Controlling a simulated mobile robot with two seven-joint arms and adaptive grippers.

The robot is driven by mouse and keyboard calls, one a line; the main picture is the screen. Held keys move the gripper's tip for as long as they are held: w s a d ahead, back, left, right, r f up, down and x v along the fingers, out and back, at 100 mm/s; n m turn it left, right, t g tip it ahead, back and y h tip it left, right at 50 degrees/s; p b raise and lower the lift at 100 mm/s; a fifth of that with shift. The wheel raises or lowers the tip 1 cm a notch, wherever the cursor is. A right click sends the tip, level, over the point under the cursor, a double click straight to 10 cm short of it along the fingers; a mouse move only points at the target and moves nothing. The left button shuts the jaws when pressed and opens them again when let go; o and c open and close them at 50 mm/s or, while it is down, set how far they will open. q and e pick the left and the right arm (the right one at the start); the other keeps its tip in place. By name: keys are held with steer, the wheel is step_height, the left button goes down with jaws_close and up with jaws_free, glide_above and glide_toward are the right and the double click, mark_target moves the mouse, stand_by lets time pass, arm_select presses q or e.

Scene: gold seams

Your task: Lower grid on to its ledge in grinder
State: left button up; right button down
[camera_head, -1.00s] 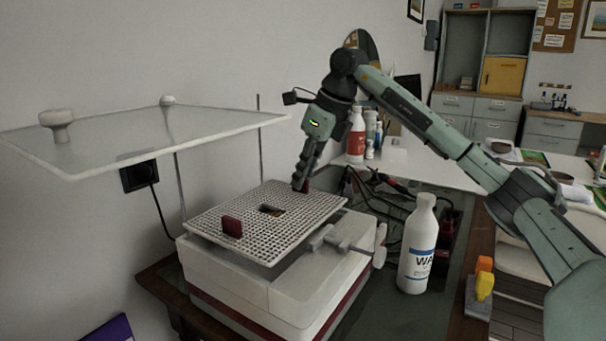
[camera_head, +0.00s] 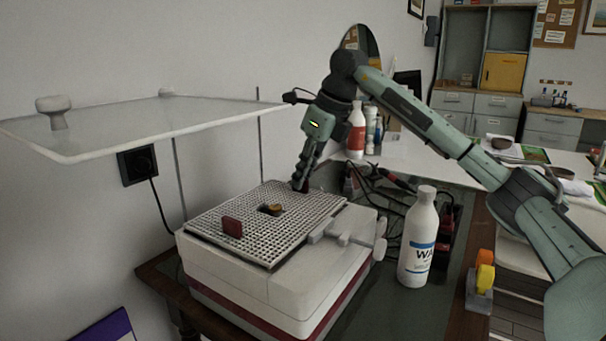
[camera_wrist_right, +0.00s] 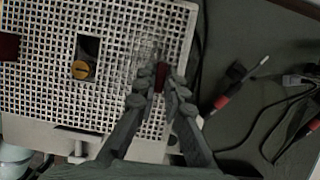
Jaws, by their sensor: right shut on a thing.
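The white grid (camera_head: 233,249) lies over the top of the white grinder (camera_head: 262,296), close to its rim. Whether it rests on the ledge all round cannot be told. It has a square opening with a yellow-brown part showing through, also seen in the right wrist view (camera_wrist_right: 82,68). A dark red tab (camera_head: 232,227) stands on its near left side. My right gripper (camera_head: 301,187) is shut on a second red tab (camera_wrist_right: 160,78) at the far right edge of the grid; its fingers mostly hide that tab. My left gripper is not in view.
A clear raised cover (camera_head: 120,125) with white knobs hangs above and left of the grinder. A white bottle (camera_head: 418,236) stands on its right. Cables and red-handled tools (camera_wrist_right: 222,101) lie behind it. An orange and yellow holder (camera_head: 482,277) sits at the right.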

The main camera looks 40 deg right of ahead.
steer(key=shift+f+b, duration=0.35)
steer(key=shift+f, duration=0.35)
stand_by(0.4)
steer(key=c, duration=1.5)
jaws_free()
steer(key=shift+c, duration=0.2)
steer(key=shift+r, duration=0.1)
steer(key=shift+r+p, duration=1.25)
steer(key=shift+p, duration=0.05)
steer(key=shift+r, duration=2.15)
